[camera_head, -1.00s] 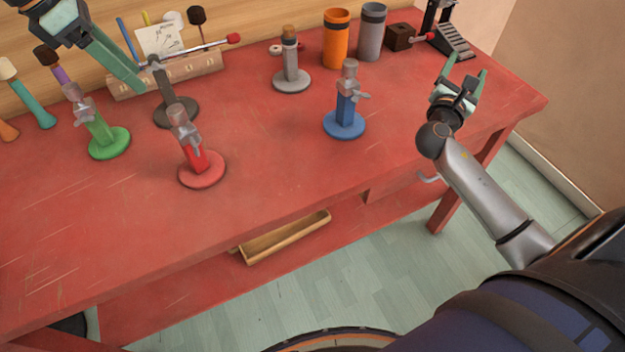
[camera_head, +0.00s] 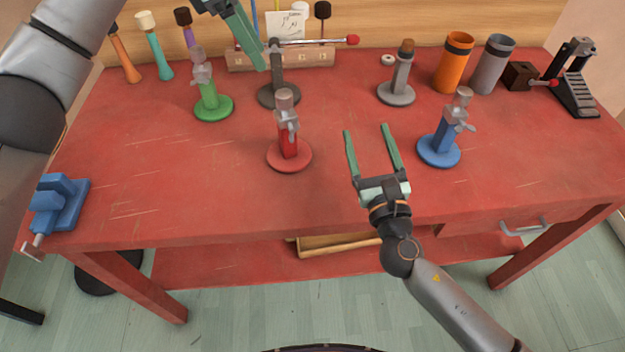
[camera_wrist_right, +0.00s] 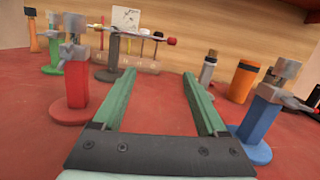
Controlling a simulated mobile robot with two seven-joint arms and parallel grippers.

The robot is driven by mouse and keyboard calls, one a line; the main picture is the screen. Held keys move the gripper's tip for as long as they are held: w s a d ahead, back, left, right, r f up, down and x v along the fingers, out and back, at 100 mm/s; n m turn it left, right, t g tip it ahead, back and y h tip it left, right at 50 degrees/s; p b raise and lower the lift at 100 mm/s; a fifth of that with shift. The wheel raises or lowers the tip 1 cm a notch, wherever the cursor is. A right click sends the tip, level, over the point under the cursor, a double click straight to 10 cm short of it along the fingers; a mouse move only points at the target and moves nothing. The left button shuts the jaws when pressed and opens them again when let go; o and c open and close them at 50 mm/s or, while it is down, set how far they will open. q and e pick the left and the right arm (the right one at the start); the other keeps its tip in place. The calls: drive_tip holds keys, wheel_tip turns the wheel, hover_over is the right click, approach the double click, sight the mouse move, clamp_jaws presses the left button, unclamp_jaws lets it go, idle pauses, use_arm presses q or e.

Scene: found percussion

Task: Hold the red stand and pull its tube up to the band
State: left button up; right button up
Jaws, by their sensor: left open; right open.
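The red stand (camera_head: 288,148) stands upright on the red table, with a grey clamp and a pale tube (camera_head: 285,98) at its top. It also shows at the left of the right wrist view (camera_wrist_right: 75,88). My right gripper (camera_head: 368,132) is open and empty, to the right of the red stand and apart from it. Its fingers also show in the right wrist view (camera_wrist_right: 158,90). My left gripper (camera_head: 250,40) is partly cut off by the top edge, open, above and behind the red stand near the dark stand. I cannot make out a band on the tube.
A green stand (camera_head: 212,106) is left of the red one; a blue stand (camera_head: 440,150) is right of my right gripper. A grey stand (camera_head: 398,92), orange cup (camera_head: 454,65) and grey cup (camera_head: 492,66) stand behind. A blue vise (camera_head: 58,205) sits at the left edge.

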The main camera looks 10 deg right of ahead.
sight(291, 148)
drive_tip(key=s+a+f+g+y, duration=0.1)
drive_tip(key=a+f, duration=0.1)
drive_tip(key=a, duration=0.1)
drive_tip(key=s+a+f+n+y, duration=0.1)
drive_tip(key=s+a+f, duration=0.1)
drive_tip(key=a, duration=0.2)
drive_tip(key=s+a+f+g+y, duration=0.1)
drive_tip(key=a+f, duration=0.2)
drive_tip(key=shift+s+a+n+g+y, duration=0.15)
drive_tip(key=shift+a+n+g+y, duration=0.15)
drive_tip(key=shift+a+y, duration=0.1)
drive_tip(key=shift+w+a, duration=0.2)
drive_tip(key=x, duration=1.1)
drive_tip(key=shift+w+a, duration=0.1)
drive_tip(key=shift+w, duration=0.3)
drive_tip(key=shift+c, duration=0.2)
clamp_jaws()
